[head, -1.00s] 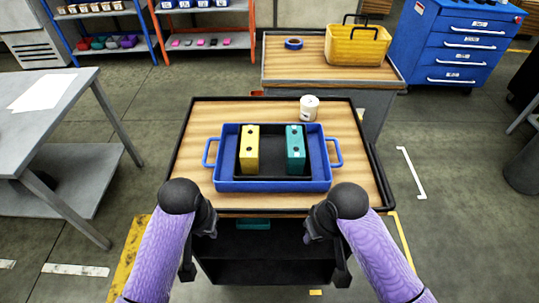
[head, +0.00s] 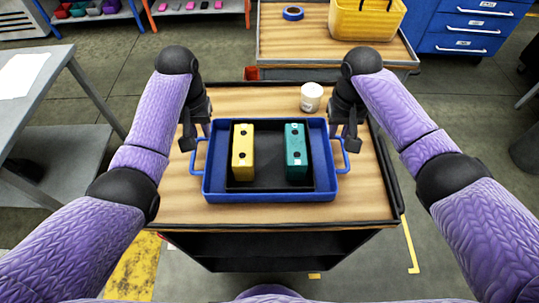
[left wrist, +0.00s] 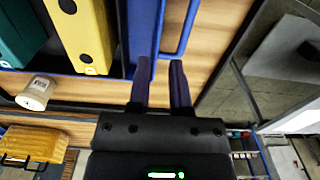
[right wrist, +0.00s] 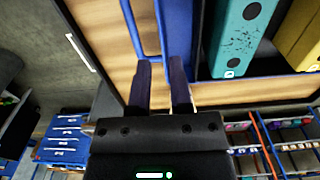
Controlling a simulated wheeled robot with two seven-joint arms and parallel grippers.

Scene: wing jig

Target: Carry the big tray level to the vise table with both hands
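The big blue tray (head: 270,197) lies flat on the wood-topped cart (head: 185,205). It holds a black inner tray (head: 270,160) with a yellow block (head: 243,150) and a teal block (head: 296,150). My left gripper (head: 197,142) is open above the left handle (head: 196,160); that handle shows just ahead of its fingers in the left wrist view (left wrist: 188,30). My right gripper (head: 346,142) is open above the right handle (head: 344,160), which also shows ahead of its fingers in the right wrist view (right wrist: 133,25). Neither gripper holds anything.
A white cup (head: 311,97) stands on the cart behind the tray, near my right gripper. Another table (head: 290,45) behind carries blue tape (head: 293,13) and a yellow bin (head: 365,20). A grey table (head: 30,95) stands at left, a blue drawer cabinet (head: 465,25) at back right.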

